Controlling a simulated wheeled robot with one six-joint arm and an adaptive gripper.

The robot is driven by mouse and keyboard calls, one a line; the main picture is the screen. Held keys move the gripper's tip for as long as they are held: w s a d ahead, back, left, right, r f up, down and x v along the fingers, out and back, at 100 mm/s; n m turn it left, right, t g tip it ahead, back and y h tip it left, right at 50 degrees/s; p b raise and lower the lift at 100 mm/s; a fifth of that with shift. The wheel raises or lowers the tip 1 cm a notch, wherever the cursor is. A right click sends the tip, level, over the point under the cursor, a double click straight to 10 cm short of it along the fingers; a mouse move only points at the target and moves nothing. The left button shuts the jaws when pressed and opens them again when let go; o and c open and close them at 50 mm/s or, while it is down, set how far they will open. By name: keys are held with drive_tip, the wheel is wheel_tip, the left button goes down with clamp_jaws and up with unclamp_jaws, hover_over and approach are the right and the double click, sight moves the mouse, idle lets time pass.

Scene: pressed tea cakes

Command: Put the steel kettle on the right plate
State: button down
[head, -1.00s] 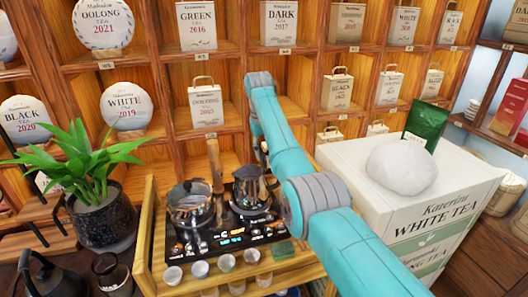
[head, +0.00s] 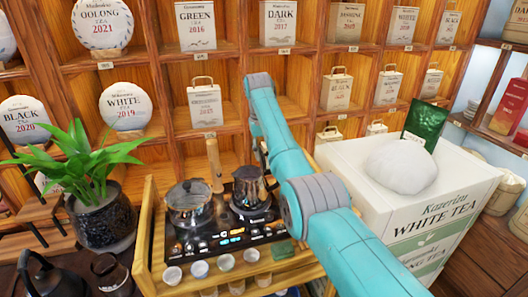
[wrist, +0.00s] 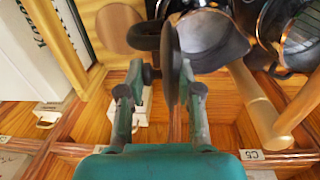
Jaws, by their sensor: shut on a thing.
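The steel kettle (head: 250,187) is upright over the right plate of the black two-plate cooker (head: 205,248). In the head view I cannot tell whether its base touches the plate. In the wrist view the kettle's body (wrist: 208,42) is at the top, with its black handle between my fingers. My gripper (wrist: 162,78) is shut on that handle. In the head view my arm hides most of the gripper. The right plate is mostly hidden under the kettle.
A shiny pot (head: 189,204) with a wooden handle stands on the left plate, close beside the kettle. Several small cups (head: 225,262) line the wooden stand's front edge. A potted plant (head: 100,205) is left; a white box (head: 430,205) is right. Shelves rise behind.

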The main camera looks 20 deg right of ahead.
drive_tip(key=shift+f, duration=0.3)
drive_tip(key=c, duration=1.1)
unclamp_jaws()
drive_tip(key=shift+o, duration=0.2)
drive_tip(key=shift+f, duration=0.15)
drive_tip(key=shift+a+r, duration=0.15)
drive_tip(key=shift+r, duration=1.7)
drive_tip(key=shift+a+r, duration=0.15)
drive_tip(key=shift+r, duration=1.7)
drive_tip(key=shift+a+r, duration=0.15)
drive_tip(key=shift+r, duration=1.7)
